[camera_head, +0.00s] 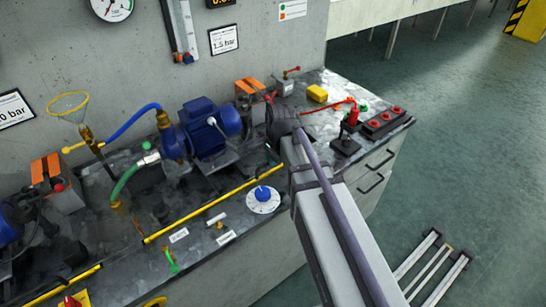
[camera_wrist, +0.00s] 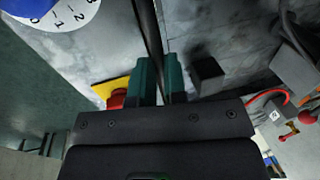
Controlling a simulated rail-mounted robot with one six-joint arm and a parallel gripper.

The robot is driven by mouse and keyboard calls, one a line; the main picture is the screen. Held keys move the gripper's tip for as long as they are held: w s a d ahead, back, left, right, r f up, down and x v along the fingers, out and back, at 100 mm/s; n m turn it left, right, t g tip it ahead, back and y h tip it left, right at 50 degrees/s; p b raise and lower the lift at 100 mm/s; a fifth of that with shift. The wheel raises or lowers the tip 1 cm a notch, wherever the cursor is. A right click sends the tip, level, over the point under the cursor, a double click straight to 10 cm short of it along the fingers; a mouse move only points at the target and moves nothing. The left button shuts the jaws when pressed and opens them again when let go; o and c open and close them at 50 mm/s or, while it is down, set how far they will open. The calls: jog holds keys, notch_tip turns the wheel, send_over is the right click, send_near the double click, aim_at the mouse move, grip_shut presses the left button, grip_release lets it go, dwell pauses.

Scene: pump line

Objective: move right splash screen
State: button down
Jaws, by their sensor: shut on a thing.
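The right splash screen shows in the head view as a clear panel with a long yellow edge strip (camera_head: 215,205), in front of the blue pump. In the wrist view the screen (camera_wrist: 150,35) appears as a thin dark strip, seen edge-on, running up from between the fingers. My gripper (camera_wrist: 162,80) is shut on it with green fingers. In the head view my arm comes from the lower right and mostly hides the fingers near the screen's right end. Whether the screen touches the bench is hidden.
A blue-knobbed dial (camera_head: 263,199) lies on the bench in front of the screen. A blue pump (camera_head: 205,125) with hoses stands behind it. To the right are a black stand with a red top (camera_head: 351,118) and a red-button panel (camera_head: 383,122). Another yellow strip (camera_head: 60,283) is at left.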

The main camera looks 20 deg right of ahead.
jog(key=shift+r, duration=0.1)
notch_tip(320, 180, up, 26)
jog(key=p, duration=2.6)
jog(key=shift+r, duration=0.15)
jog(key=c, duration=1.2)
grip_release()
jog(key=shift+o, duration=0.2)
notch_tip(320, 180, up, 10)
jog(key=s+p, duration=0.2)
jog(key=p, duration=0.9)
jog(key=shift+d+r, duration=0.25)
jog(key=shift+d, duration=0.15)
